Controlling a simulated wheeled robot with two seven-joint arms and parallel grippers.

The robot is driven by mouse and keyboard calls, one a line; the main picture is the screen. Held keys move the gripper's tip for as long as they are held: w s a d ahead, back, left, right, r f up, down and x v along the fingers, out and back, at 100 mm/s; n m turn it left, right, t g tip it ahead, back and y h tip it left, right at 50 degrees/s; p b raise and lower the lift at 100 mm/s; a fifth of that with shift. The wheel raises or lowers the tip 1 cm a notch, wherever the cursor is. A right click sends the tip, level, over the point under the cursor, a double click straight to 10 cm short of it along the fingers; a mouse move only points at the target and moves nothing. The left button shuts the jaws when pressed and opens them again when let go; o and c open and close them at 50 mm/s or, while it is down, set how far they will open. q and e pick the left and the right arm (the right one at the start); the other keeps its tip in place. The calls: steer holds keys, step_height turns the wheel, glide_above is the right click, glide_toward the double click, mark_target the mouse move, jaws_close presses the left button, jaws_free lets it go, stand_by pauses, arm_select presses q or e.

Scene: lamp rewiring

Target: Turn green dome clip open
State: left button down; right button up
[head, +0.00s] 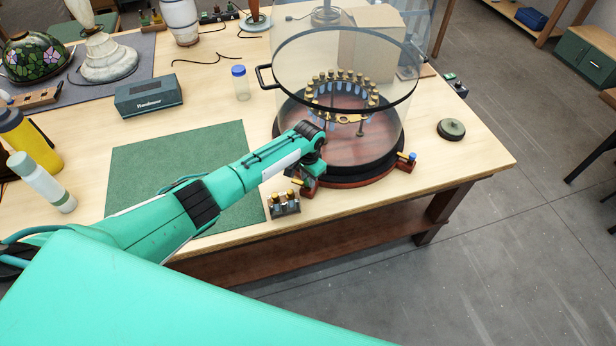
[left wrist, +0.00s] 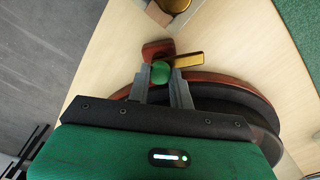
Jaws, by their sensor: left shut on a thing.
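The green dome clip shows in the left wrist view as a round green knob (left wrist: 160,72) with a brass lever (left wrist: 188,60) on a red-brown block (left wrist: 156,49) at the edge of the round base. My left gripper (left wrist: 161,80) is shut on the green knob, one finger on each side. The lever points right in that view. In the head view my left gripper (head: 309,179) is at the base's front left and mostly hides this clip. The clear glass dome (head: 390,125) stands on the dark, red-trimmed base (head: 350,178). My right gripper is not in view.
A second clip with a blue knob (head: 411,157) sits at the base's front right. A small block with brass parts (head: 284,204) stands just left of my gripper. A green mat (head: 150,160) and grey box (head: 148,95) lie left. A round lid (head: 451,129) lies right.

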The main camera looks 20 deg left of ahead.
arm_select(q)
steer(key=shift+r, duration=0.1)
steer(key=c, duration=1.2)
jaws_free()
steer(key=shift+c, duration=0.2)
step_height(320, 180, up, 14)
steer(key=b, duration=0.4)
